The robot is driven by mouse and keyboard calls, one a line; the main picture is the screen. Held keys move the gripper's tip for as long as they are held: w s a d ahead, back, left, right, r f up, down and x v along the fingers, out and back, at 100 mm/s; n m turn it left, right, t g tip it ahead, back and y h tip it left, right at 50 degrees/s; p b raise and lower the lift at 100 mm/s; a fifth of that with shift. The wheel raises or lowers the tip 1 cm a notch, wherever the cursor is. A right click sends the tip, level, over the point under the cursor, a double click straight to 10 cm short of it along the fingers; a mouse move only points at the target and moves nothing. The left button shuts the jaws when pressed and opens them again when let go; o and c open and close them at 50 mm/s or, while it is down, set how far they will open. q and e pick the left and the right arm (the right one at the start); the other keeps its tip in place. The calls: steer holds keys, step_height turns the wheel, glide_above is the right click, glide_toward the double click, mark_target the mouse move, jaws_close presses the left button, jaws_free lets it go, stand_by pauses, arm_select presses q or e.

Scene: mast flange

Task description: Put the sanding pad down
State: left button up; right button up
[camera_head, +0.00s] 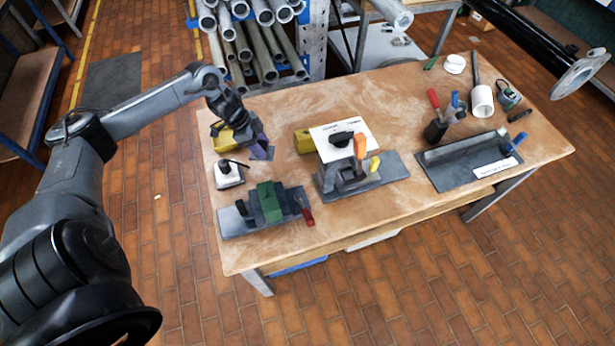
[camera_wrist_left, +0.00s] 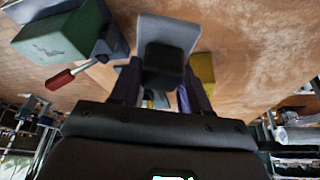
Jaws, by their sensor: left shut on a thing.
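My left gripper (camera_head: 261,151), with purple fingers, is over the left part of the wooden table (camera_head: 270,105). In the left wrist view its fingers (camera_wrist_left: 153,92) are shut on the black grip of a grey, flat-faced block, which I take as the sanding pad (camera_wrist_left: 168,34). The pad extends beyond the fingertips. In the head view the pad is mostly hidden by the gripper, and I cannot tell whether it touches the table. My right gripper is not in view.
A yellow block (camera_head: 222,139) and a white block with a black knob (camera_head: 229,174) are close to the gripper. A green vise (camera_head: 270,203) stands in front. A clamp fixture (camera_head: 345,178) stands to the right, a grey tray (camera_head: 450,176) farther right. Bare wood lies behind.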

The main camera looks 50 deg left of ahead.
arm_select(q)
steer(key=w+b, duration=0.1)
steer(key=w, duration=0.1)
steer(key=shift+w+d+f+b, duration=0.1)
steer(key=shift+w+f+b, duration=0.25)
steer(key=shift+w+b, duration=0.55)
steer(key=shift+b, duration=0.3)
step_height(320, 180, down, 6)
steer(key=shift+w+b, duration=0.15)
steer(key=shift+b, duration=0.15)
steer(key=shift+f, duration=1.95)
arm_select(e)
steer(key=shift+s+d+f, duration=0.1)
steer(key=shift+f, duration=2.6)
arm_select(q)
steer(key=shift+f, duration=0.2)
steer(key=o, duration=1.2)
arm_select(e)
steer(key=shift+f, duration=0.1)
arm_select(q)
steer(key=shift+r, duration=0.15)
